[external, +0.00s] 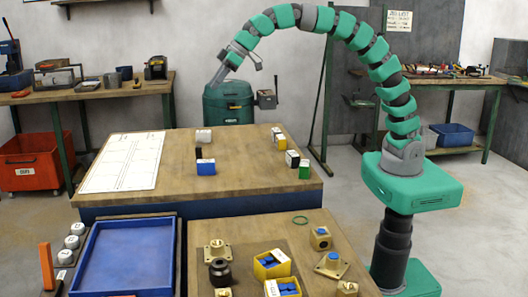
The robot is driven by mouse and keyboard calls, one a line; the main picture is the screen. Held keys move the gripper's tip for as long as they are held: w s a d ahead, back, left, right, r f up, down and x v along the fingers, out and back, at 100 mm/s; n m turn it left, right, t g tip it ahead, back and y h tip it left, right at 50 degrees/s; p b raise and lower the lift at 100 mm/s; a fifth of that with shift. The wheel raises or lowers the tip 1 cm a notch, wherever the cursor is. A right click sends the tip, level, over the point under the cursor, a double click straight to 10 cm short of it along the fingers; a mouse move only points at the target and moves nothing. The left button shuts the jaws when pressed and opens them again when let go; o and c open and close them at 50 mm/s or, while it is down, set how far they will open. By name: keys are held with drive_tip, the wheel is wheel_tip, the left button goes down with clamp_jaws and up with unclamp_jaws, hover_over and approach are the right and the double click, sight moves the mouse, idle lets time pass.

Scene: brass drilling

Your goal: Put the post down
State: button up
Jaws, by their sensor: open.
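My gripper (219,79) is at the end of the arching green arm, in the back middle of the view. It is open and points down and to the left, just above the green machine (228,110) in the picture. I see nothing held in it, though it is small here. I cannot tell for certain which thing is the post. A short pale grey cylinder (203,135) stands on the wooden table (240,165), near its back edge. A black cylindrical piece (220,272) stands on the front bench among brass parts.
Small blocks stand on the table, including a blue-fronted one (206,168) and a green-fronted one (304,171). A white sheet (123,162) lies at left. The front bench holds brass fittings (331,265) and yellow boxes (272,264). A blue tray (84,270) is beside it.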

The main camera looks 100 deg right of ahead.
drive_tip(key=s+a+r+t, duration=0.3)
drive_tip(key=s+r+t, duration=0.4)
drive_tip(key=s+r, duration=1.7)
wheel_tip(320, 180, up, 4)
drive_tip(key=shift+s+f+t+h, duration=0.2)
drive_tip(key=shift+s+t+h, duration=0.1)
drive_tip(key=shift+t, duration=0.1)
